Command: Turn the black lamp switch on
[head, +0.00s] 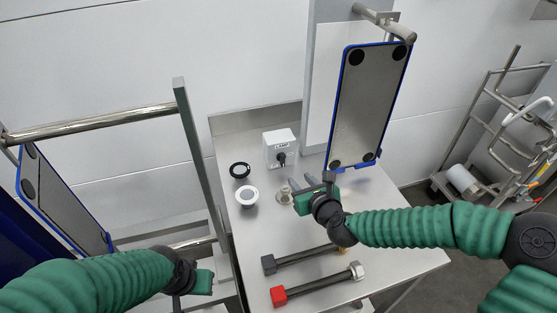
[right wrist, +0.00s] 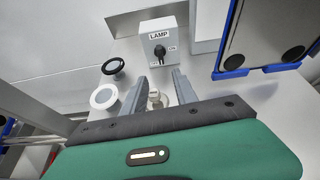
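The lamp box (head: 280,147) is white with a black rotary switch (head: 282,157), standing on the metal table near its back. In the right wrist view the box (right wrist: 162,38) reads "LAMP", with the black switch (right wrist: 159,52) on its front and "ON" to the right of it. My right gripper (head: 299,170) is in front of the box, its fingers apart with nothing between them; they show in the right wrist view (right wrist: 166,82) below the switch, not touching it. My left gripper (head: 197,281) is low at the left; its fingers are hard to make out.
A black ring (head: 240,170) and a white round piece (head: 247,195) lie left of the box. A grey-ended bar (head: 300,258) and a red-ended bar (head: 318,285) lie at the front. A blue-edged panel (head: 364,105) stands right of the box. A metal post (head: 200,160) rises at the left.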

